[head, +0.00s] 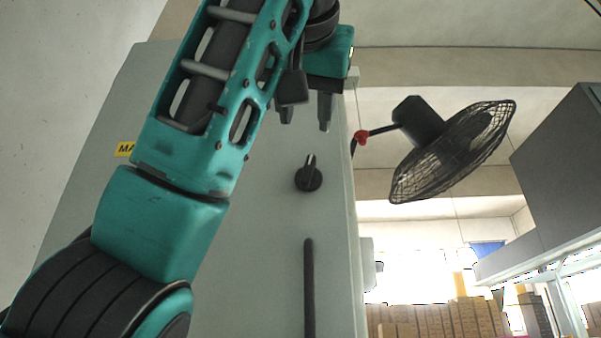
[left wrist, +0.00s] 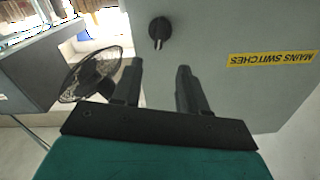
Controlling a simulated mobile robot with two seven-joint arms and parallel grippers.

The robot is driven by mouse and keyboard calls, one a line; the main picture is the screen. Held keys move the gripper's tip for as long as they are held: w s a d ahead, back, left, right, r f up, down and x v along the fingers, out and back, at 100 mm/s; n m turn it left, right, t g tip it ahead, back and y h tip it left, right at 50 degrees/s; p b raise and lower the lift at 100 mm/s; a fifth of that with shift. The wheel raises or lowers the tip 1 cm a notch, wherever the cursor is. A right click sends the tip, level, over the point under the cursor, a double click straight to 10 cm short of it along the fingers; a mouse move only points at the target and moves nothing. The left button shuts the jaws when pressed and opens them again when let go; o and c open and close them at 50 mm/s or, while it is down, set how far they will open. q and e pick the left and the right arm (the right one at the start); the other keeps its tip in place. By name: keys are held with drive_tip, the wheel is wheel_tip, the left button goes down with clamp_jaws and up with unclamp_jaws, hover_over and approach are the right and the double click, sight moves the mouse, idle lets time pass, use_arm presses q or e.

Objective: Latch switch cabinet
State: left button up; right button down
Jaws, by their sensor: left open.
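The grey switch cabinet (head: 250,240) fills the middle of the head view; its door looks closed. A black rotary knob (head: 308,178) with a pale pointer mark sits on the door, and a long dark bar handle (head: 309,285) is below it. In the left wrist view the knob (left wrist: 160,30) is beyond the fingertips and apart from them. A yellow label reading MAINS SWITCHES (left wrist: 272,59) is on the cabinet face. My left gripper (head: 305,118) is open and empty, above the knob in the head view. My right gripper is not in view.
A black caged fan (head: 452,150) is to the right of the cabinet, beside a red fitting (head: 361,137). A grey box-like unit (head: 560,170) is at the far right. Stacked cartons (head: 440,320) stand in the background. My left arm covers part of the cabinet.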

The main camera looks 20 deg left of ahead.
use_arm(q)
drive_tip(key=p, duration=0.7)
approach(307, 165)
drive_tip(key=x, duration=0.4)
drive_tip(key=shift+w+r, duration=0.15)
drive_tip(key=shift+r, duration=0.2)
drive_tip(key=x, duration=0.2)
drive_tip(key=p+x, duration=0.1)
drive_tip(key=x, duration=0.1)
drive_tip(key=shift+f, duration=0.3)
drive_tip(key=shift+w+a, duration=0.15)
drive_tip(key=shift+w, duration=0.5)
drive_tip(key=c, duration=0.7)
drive_tip(key=shift+f+n+b, duration=0.15)
drive_tip(key=shift+n+b, duration=0.4)
drive_tip(key=shift+n, duration=0.25)
drive_tip(key=shift+c, duration=0.2)
drive_tip(key=shift+n, duration=0.8)
